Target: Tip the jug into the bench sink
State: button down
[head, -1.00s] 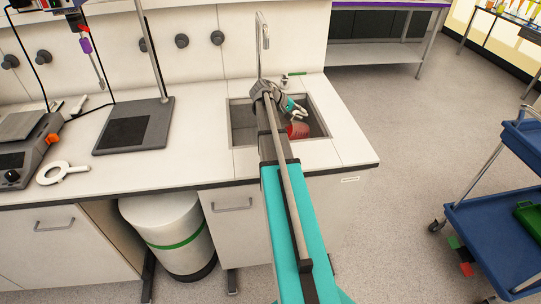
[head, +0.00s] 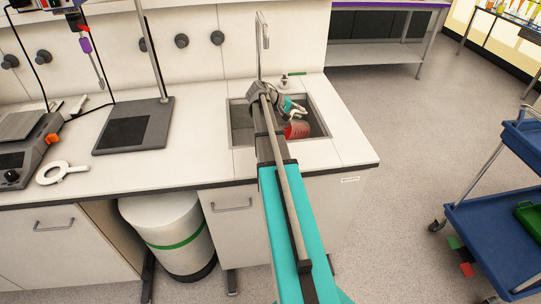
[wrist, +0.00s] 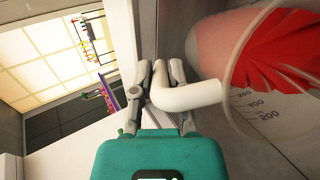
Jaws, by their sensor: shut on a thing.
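The jug (head: 296,130) is over the bench sink (head: 238,120) and shows red in the head view. In the wrist view the jug (wrist: 240,108) is clear, with volume marks and a pale handle, and red liquid inside. It is strongly tilted there. My gripper (head: 294,108) is at the sink opening, partly hidden by my arm. In the wrist view my gripper (wrist: 158,85) is shut on the jug's handle. I cannot tell whether liquid is leaving the jug.
A tap (head: 262,40) rises behind the sink. A stand with a dark base plate (head: 134,128) and a white ring (head: 62,173) are on the bench to the left. A blue trolley (head: 500,215) stands at the right, with open floor between.

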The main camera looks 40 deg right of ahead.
jog(key=shift+a+r+h+b, duration=0.45)
jog(key=shift+a+r+h, duration=0.3)
jog(key=shift+a+h, duration=0.15)
dwell(1.4)
jog(key=shift+a+r+m+g+h+b, duration=0.1)
jog(key=shift+a+r+m+h+b, duration=0.15)
jog(key=shift+a, duration=0.3)
jog(key=shift+a+r+g+h+b, duration=0.1)
jog(key=shift+a+r+h+b, duration=0.1)
jog(key=shift+a+h, duration=0.25)
jog(key=shift+a+r+m+g+h+b, duration=0.15)
jog(key=shift+a+h+b, duration=0.1)
jog(key=shift+a, duration=0.4)
dwell(0.3)
jog(key=shift+w+a+r+h+b, duration=0.1)
jog(key=shift+a+r+h+b, duration=0.15)
jog(key=shift+a+b, duration=0.3)
dwell(0.4)
jog(key=shift+d+p, duration=0.7)
jog(key=shift+p, duration=0.1)
jog(key=d+y, duration=0.1)
jog(key=d+f, duration=0.1)
jog(key=d+y+p, duration=0.1)
jog(key=shift+d+f+y, duration=0.3)
jog(key=shift+d, duration=0.05)
jog(key=shift+d+f+n, duration=0.1)
jog(key=shift+f+n, duration=0.2)
jog(key=shift+f, duration=0.1)
